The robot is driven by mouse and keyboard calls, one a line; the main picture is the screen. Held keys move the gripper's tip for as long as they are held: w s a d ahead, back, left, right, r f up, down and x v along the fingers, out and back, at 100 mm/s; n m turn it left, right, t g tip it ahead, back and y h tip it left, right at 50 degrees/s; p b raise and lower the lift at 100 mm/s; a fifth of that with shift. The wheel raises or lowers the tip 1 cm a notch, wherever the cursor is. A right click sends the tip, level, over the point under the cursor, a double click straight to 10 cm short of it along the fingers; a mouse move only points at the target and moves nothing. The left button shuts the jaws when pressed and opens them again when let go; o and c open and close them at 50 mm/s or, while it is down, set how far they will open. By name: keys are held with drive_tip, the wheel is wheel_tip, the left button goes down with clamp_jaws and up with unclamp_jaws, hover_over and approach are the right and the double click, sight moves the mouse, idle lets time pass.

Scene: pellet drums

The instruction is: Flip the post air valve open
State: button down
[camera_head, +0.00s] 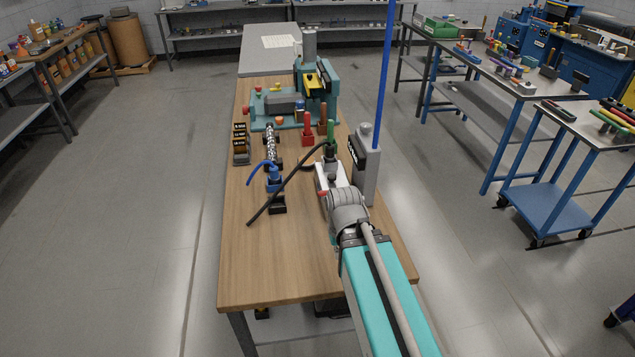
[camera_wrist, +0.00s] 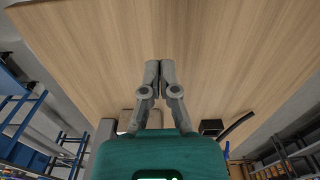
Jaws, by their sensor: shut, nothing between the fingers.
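In the head view my wrist hides the fingers.
A black hose (camera_head: 287,182) crosses the bench left of my wrist, by a blue fitting (camera_head: 273,179) and a small black block (camera_head: 278,205). A red holder (camera_head: 307,137) and a teal machine (camera_head: 318,82) stand farther back. The bench's front left (camera_head: 262,262) is clear.

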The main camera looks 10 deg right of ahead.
drive_tip(key=shift+w+d, duration=0.3)
drive_tip(key=shift+w, duration=0.05)
drive_tip(key=shift+d, duration=0.1)
drive_tip(key=t+p, duration=0.4)
drive_tip(key=p, duration=0.2)
approach(321, 187)
wheel_tip(321, 187, up, 4)
drive_tip(key=shift+s+f, duration=0.2)
drive_tip(key=shift+s, duration=0.2)
drive_tip(key=shift+f, duration=0.15)
drive_tip(key=b+x, duration=0.9)
drive_tip(key=x, duration=0.1)
drive_tip(key=shift+s+f+b, duration=0.1)
drive_tip(key=shift+s+b, duration=0.05)
drive_tip(key=shift+b, duration=0.15)
drive_tip(key=shift+s+r+p, duration=0.3)
drive_tip(key=shift+s, duration=0.7)
drive_tip(key=shift+s+r+p, duration=0.25)
drive_tip(key=shift+s+r, duration=0.05)
drive_tip(key=shift+s, duration=0.65)
